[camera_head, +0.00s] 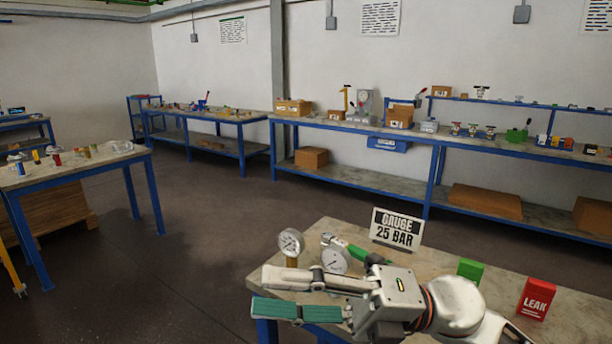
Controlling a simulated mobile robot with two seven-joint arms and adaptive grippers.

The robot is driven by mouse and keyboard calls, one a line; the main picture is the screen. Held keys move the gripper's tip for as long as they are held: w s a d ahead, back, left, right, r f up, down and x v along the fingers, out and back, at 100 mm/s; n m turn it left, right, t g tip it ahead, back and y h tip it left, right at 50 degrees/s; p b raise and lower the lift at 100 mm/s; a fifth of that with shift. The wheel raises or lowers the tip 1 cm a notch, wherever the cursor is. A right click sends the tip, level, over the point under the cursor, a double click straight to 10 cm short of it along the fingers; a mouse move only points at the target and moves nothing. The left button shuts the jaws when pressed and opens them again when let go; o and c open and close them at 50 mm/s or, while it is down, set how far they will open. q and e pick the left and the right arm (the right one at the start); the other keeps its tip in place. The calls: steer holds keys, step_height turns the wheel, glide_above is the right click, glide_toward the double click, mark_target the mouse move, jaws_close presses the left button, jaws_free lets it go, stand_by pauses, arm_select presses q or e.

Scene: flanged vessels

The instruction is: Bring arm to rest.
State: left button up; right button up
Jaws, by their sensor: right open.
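My right gripper (263,292) reaches in from the lower right over the near table (570,315), its fingers pointing left. Its two fingers are apart, one pale and one with a green pad, and nothing shows between them. The fingertips are at the table's left edge. The arm hides part of the tabletop. My left gripper is not in view.
On the near table, behind my right gripper, stand a round gauge (291,243), a second gauge (335,261), a "GAUGE 25 BAR" sign (396,228), a green block (470,270) and a red "LEAK" block (536,299). Open floor (215,245) lies to the left.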

steer(key=w+d+f+m+t, duration=0.6)
steer(key=w+f+m+t, duration=0.25)
steer(key=m+t, duration=0.7)
steer(key=w+d+f+m+t+h, duration=0.2)
steer(key=d+f+m+h, duration=0.1)
steer(key=f+m+h, duration=0.3)
steer(key=w+d+f+m+t+h, duration=0.1)
steer(key=d+f+m+t+h, duration=0.2)
steer(key=f+m, duration=0.4)
steer(key=s+d+f+m+g+h, duration=0.2)
steer(key=s+f, duration=0.4)
steer(key=f, duration=0.4)
steer(key=s+d+f+m+g+h, duration=0.3)
steer(key=s+d+f+h, duration=0.1)
steer(key=f, duration=0.7)
steer(key=s+d+f+m+g+h, duration=0.2)
steer(key=s+d+f, duration=0.3)
steer(key=s+f, duration=0.3)
step_height(320, 180, down, 3)
steer(key=shift+d+r+m+h, duration=0.1)
steer(key=shift+d+m+h, duration=0.05)
steer(key=shift+m+h, duration=0.45)
steer(key=c, duration=0.4)
steer(key=shift+w, duration=0.15)
